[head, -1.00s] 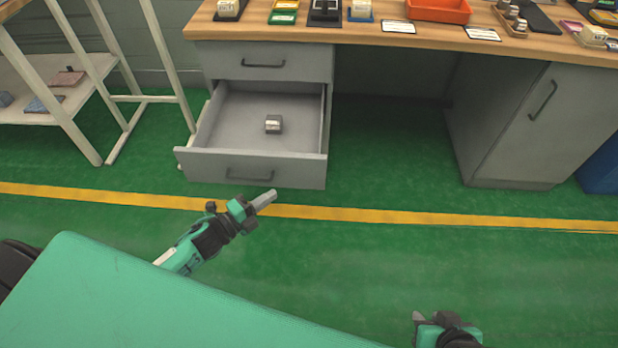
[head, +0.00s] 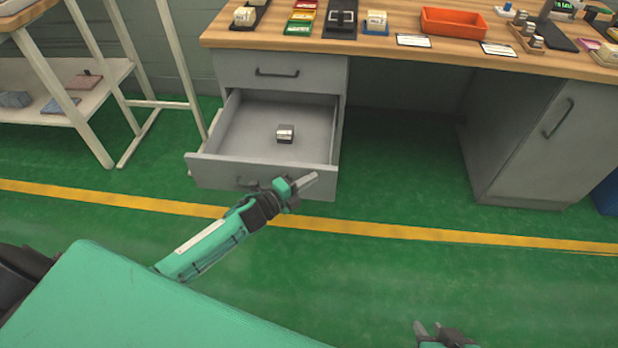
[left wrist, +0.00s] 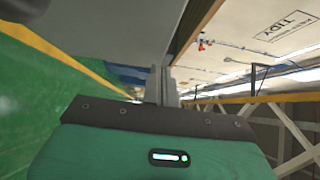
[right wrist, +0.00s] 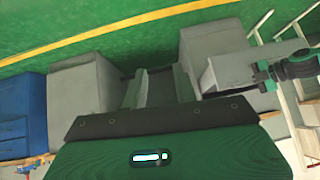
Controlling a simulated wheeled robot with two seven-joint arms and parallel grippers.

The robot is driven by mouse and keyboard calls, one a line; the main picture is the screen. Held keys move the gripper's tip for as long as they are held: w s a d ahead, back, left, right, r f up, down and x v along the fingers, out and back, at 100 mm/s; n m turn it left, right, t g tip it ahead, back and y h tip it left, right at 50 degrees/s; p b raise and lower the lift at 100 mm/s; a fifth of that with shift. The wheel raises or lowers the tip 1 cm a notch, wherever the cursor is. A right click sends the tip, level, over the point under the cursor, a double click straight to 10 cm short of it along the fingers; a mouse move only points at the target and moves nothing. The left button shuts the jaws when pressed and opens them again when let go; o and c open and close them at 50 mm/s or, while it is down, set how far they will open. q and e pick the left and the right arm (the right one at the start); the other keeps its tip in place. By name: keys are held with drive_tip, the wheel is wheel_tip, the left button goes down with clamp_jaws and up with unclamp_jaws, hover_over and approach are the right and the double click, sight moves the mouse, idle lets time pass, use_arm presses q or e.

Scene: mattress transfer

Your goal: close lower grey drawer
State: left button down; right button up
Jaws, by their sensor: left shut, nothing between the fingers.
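The lower grey drawer (head: 212,170) is pulled out under the workbench in the head view, with a small grey block (head: 285,134) inside. Its front has a dark handle, partly hidden behind my left arm. My left gripper (head: 305,184) is shut and empty, in front of the drawer front's right part in the picture; I cannot tell if it touches. In the left wrist view its fingers (left wrist: 163,85) are together beside a grey surface. My right gripper (head: 430,330) is low at the bottom edge, away from the drawer. Its fingers (right wrist: 160,88) are apart and empty in the right wrist view.
The upper drawer (head: 280,72) is shut. The wooden worktop (head: 400,55) carries an orange tray (head: 453,22) and small items. A grey cabinet (head: 530,135) stands right of an open knee space. A pale shelf rack (head: 95,80) stands close left of the drawer. The green floor in front is clear.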

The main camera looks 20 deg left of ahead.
use_arm(q)
drive_tip(key=shift+w+a, duration=0.1)
drive_tip(key=shift+w, duration=0.4)
use_arm(e)
drive_tip(key=shift+a+f, duration=0.15)
drive_tip(key=shift+a, duration=0.1)
drive_tip(key=shift+d, duration=0.1)
